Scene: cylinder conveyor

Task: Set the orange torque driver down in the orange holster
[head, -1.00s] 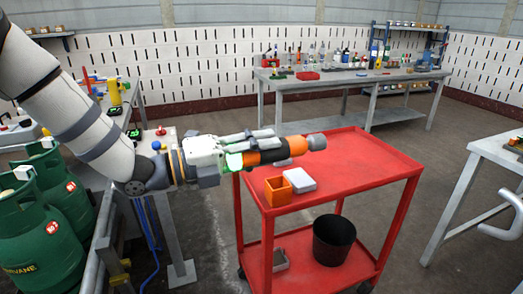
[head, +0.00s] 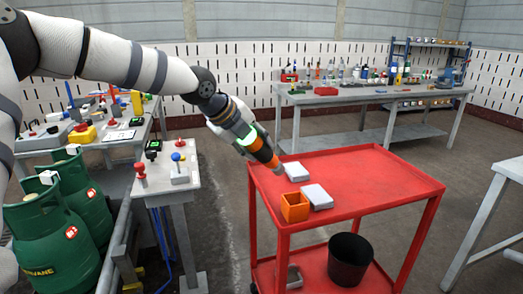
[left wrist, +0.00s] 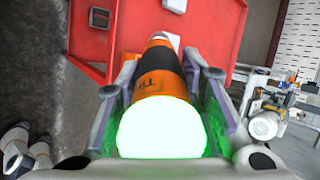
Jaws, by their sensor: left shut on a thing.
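The orange torque driver (head: 264,152) has an orange and black body and a grey tip. My left gripper (head: 250,140) is shut on it and holds it tilted, tip down and to the right. The left wrist view shows the driver (left wrist: 158,82) between both fingers, its near end glowing white-green. The orange holster (head: 295,207) is an open square box at the near left part of the red cart's top. The driver's tip is above and behind the holster in the head view, apart from it. My right gripper is not in view.
The red cart (head: 375,185) carries two pale grey blocks, one right beside the holster (head: 317,196) and one behind it (head: 296,171). A black bin (head: 350,260) stands on its lower shelf. A small button stand (head: 165,185) is to the left. The cart top's right side is clear.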

